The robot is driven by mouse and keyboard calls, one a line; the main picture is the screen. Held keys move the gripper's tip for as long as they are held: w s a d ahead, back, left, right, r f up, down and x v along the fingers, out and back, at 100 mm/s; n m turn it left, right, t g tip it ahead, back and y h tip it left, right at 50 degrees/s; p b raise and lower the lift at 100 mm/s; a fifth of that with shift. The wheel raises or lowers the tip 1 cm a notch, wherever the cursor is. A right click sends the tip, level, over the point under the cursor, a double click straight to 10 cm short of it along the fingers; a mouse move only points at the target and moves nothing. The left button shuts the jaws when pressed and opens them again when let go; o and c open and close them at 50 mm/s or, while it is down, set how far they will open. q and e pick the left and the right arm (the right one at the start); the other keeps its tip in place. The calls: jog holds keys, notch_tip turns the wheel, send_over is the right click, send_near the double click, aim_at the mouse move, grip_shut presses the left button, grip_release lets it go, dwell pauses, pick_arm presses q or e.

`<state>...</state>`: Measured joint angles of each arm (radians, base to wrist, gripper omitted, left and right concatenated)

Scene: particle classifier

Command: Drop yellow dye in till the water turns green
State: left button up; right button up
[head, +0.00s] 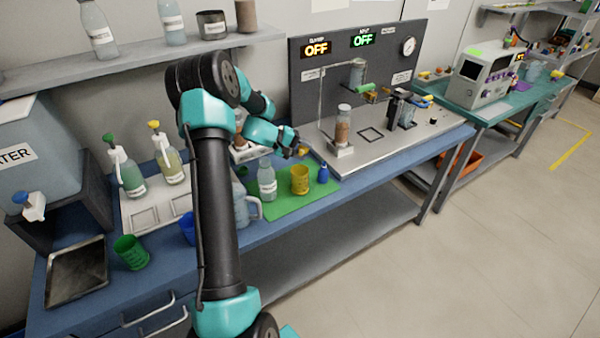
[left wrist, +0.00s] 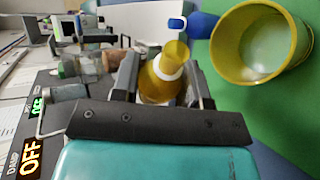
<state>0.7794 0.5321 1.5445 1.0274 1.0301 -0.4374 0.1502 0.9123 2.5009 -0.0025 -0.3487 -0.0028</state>
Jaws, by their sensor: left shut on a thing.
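The yellow cup (head: 300,180) stands upright on the green mat (head: 287,205). In the left wrist view the cup (left wrist: 262,40) shows its inside, with pale, slightly greenish contents. My left gripper (head: 298,149) is above the mat, near and above the cup. It is shut on a small yellow dye bottle (left wrist: 152,90) with a white collar. The bottle's yellow tip (left wrist: 176,50) points toward the cup side but appears apart from the cup. No falling drop is visible. My right gripper is out of view.
A clear labelled bottle (head: 267,180) stands left of the cup. A clear jug (head: 246,206) and a blue cup (head: 187,228) are partly hidden by my left arm. A green cup (head: 131,252) stands farther left. The apparatus panel (head: 385,65) rises behind the bench.

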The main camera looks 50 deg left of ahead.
aim_at(299, 172)
pick_arm(q)
jog(key=shift+s+r+n+g, duration=0.1)
jog(key=shift+r+n+g, duration=0.3)
jog(key=shift+n+g, duration=0.15)
jog(key=shift+d+f+h, duration=0.1)
jog(key=shift+h, duration=0.2)
